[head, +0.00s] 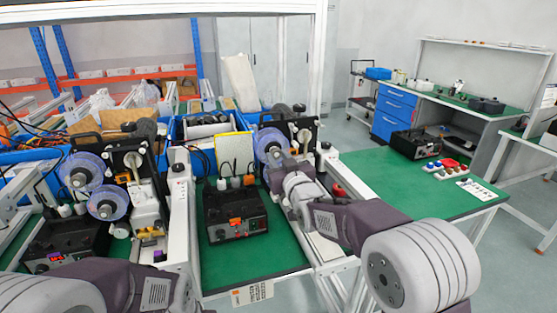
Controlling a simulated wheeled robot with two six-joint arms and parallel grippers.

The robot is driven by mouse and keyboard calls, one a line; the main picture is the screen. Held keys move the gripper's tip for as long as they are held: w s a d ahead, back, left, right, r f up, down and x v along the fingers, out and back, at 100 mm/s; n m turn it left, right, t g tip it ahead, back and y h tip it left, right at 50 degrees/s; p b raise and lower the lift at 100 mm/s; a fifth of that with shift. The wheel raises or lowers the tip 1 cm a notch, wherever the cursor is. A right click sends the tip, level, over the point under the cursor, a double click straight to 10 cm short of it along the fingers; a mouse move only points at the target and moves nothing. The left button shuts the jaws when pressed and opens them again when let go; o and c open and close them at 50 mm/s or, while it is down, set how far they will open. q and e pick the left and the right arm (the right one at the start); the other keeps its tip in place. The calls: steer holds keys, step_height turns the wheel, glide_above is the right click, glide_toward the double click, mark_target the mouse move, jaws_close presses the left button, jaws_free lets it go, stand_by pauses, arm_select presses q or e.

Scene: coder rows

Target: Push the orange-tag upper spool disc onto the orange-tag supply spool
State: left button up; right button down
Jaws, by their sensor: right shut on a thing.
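A translucent bluish spool disc (269,143) stands upright at the front left of the right-hand coder (301,132). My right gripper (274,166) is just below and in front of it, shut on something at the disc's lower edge. The gripper body hides the contact and the area below. I cannot tell how far the disc sits on the supply spool, which is mostly hidden.
A second coder (124,157) with two similar discs (80,171) stands to the left. A white rail (181,210) separates the rows. Blue bins (205,128) stand behind. The green table (405,185) at right has clear room beside small coloured parts (447,168).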

steer(key=shift+w+a, duration=0.15)
steer(key=shift+w, duration=0.35)
stand_by(0.3)
steer(key=c, duration=1)
jaws_free()
steer(key=shift+s, duration=0.1)
